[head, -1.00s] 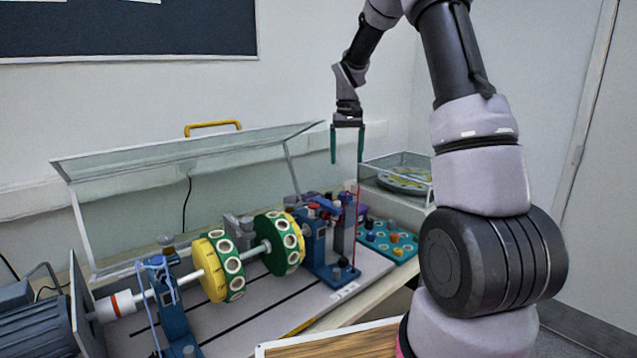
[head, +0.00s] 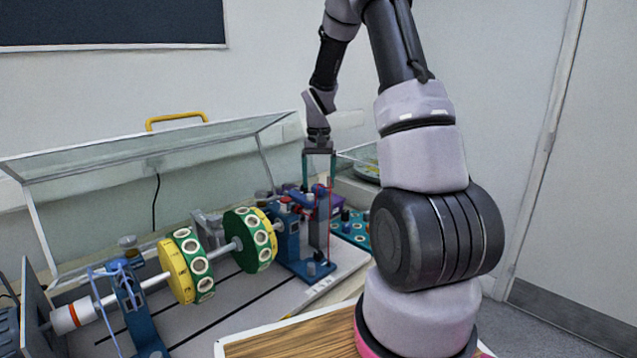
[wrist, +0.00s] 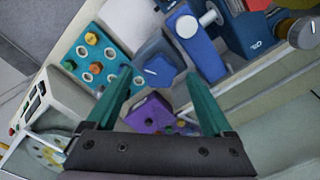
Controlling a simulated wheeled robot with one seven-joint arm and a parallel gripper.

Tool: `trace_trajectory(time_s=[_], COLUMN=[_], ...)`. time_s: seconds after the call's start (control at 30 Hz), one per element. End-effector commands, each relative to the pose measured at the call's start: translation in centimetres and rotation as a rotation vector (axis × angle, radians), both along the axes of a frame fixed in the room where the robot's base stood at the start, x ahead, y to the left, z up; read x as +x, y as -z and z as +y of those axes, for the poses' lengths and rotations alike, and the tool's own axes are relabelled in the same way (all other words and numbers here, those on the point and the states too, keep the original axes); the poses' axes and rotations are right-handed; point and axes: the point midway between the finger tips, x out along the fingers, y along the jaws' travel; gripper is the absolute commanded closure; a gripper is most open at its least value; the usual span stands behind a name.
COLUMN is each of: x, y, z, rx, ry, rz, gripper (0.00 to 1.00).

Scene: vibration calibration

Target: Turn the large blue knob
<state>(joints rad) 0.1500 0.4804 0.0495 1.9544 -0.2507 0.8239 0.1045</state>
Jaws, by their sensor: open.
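A large blue knob (wrist: 160,69) with a white line on its face shows in the wrist view, just ahead of and between the fingertips. It sits beside a blue upright stand (wrist: 190,35). In the head view I cannot clearly separate the knob from the parts around the stand (head: 287,240). My gripper (head: 319,181) points down at the right end of the shaft rig, its two teal fingers apart and empty. It also shows in the wrist view (wrist: 158,79). A purple block (wrist: 150,113) lies between the fingers in that view.
A teal board (head: 352,232) with several small knobs lies right of the stand. Yellow-green discs (head: 245,240) sit on the shaft. A raised clear cover (head: 120,165) stands behind the rig. A clear box (head: 357,165) is behind my gripper.

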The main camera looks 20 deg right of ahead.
Motion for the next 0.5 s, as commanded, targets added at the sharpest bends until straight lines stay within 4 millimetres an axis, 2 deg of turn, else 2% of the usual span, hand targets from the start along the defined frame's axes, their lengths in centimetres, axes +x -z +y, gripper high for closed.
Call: trace_trajectory(time_s=[0.1,0.37,0.4,0.47,0.5], x=[-0.01,-0.01,-0.01,-0.01,-0.01], y=[0.73,0.89,0.89,0.88,0.87], z=[0.00,0.01,0.01,0.01,0.01], rx=[0.000,0.001,0.000,0.000,0.000], ry=[-0.001,-0.001,-0.001,-0.001,-0.001], rz=[0.000,0.000,0.000,0.000,0.000], gripper=[0.14,0.14,0.18,0.41,0.56])
